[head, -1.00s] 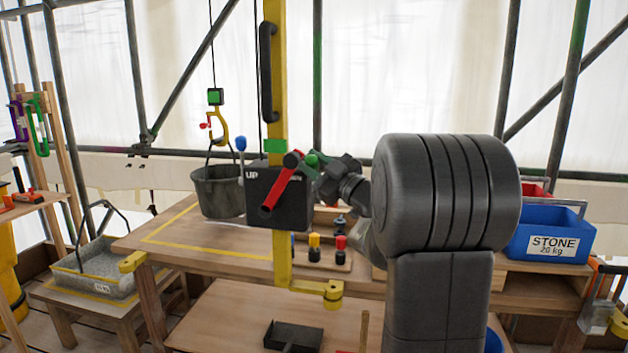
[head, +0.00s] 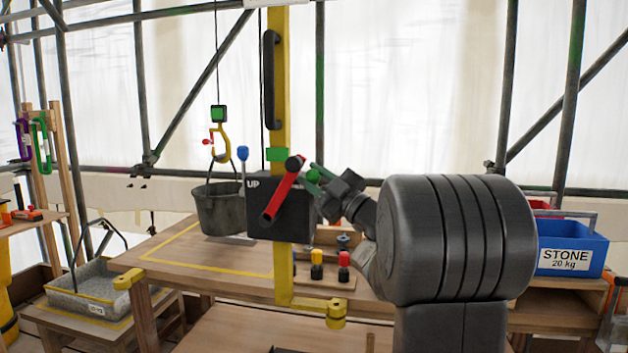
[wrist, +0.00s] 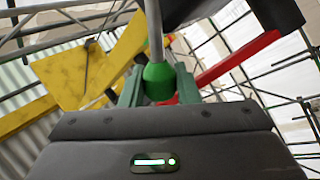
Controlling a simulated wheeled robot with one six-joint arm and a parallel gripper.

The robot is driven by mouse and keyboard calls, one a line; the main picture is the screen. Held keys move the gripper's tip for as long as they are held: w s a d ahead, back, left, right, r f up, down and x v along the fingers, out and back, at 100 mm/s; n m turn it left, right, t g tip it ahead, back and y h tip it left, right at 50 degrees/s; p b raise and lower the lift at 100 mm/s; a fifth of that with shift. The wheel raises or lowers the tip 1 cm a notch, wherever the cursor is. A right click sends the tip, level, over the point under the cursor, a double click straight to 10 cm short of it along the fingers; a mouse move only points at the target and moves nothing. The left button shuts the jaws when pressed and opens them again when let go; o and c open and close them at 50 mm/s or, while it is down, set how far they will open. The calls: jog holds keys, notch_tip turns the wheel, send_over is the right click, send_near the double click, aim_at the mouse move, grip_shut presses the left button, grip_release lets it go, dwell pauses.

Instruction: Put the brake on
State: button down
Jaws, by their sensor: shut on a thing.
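A black winch box (head: 280,222) marked "UP" is fixed to a yellow post (head: 283,100). A red bar (head: 284,188) slants across its front, and also shows in the wrist view (wrist: 238,58). A lever with a blue knob (head: 243,153) stands up at the box's left side. My gripper (head: 314,178) is at the box's upper right. In the wrist view my gripper (wrist: 159,88) is shut on a green knob (wrist: 158,79) at the end of a metal rod (wrist: 154,30). I cannot tell which handle is the brake. My arm hides the area right of the box.
A bucket (head: 220,208) hangs from a yellow hook (head: 220,146) by the workbench (head: 185,262). A tray of grey material (head: 90,290) stands at left, a blue STONE crate (head: 572,246) at right. Red and yellow knobbed pegs (head: 343,260) stand below the box.

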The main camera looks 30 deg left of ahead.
jog(key=shift+f, duration=0.1)
jog(key=c, duration=1.1)
grip_release()
jog(key=v, duration=1.4)
jog(key=shift+b, duration=0.45)
jog(key=shift+a, duration=0.15)
jog(key=p+x, duration=0.1)
jog(key=x, duration=1.2)
jog(key=shift+w+a+r, duration=0.1)
jog(key=shift+a+r, duration=0.2)
jog(key=shift+d, duration=0.1)
